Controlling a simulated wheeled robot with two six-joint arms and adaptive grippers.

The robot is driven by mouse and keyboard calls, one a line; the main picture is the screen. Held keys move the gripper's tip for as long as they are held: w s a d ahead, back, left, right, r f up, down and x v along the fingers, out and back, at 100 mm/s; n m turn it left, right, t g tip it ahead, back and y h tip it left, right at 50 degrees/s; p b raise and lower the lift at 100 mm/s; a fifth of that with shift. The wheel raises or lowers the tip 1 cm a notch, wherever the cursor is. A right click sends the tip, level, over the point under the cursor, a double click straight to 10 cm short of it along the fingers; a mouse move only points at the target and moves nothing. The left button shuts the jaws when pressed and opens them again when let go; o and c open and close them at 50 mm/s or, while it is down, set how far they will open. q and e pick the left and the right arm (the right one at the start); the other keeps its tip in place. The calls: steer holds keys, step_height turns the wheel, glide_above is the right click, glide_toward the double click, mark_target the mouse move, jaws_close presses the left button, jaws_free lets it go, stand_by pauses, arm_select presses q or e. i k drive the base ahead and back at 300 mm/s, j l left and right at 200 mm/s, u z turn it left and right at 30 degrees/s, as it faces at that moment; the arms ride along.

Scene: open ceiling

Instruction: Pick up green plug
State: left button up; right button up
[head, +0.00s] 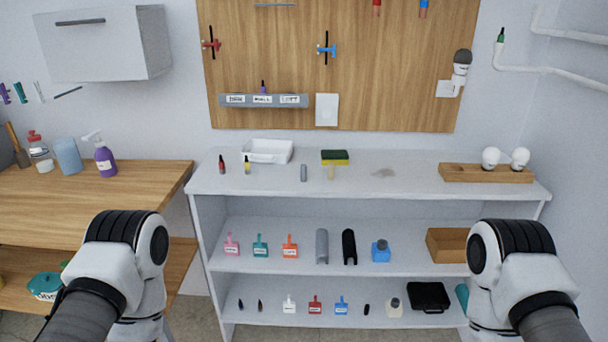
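A small green plug-like piece (501,35) stands upright at the open upper end of a white wall pipe (499,54), at the upper right beside the wooden wall panel. It is small in the picture, so I cannot tell how deep it sits in the pipe. Parts of both my arms show at the lower left and lower right. Neither of my grippers is in view, and neither arm part is near the green piece.
A white shelf unit (430,199) stands in front, with a white tray (268,151), sponge (335,157) and bulbs in a wooden holder (486,173) on top. A wooden bench (90,205) is at left.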

mark_target(500, 39)
steer(key=i+l+z, duration=0.15)
steer(key=l, duration=0.35)
steer(key=i+l+z, duration=0.2)
steer(key=i+l, duration=0.15)
steer(key=i+l+z, duration=0.15)
steer(key=i+l, duration=0.15)
steer(key=l, duration=0.25)
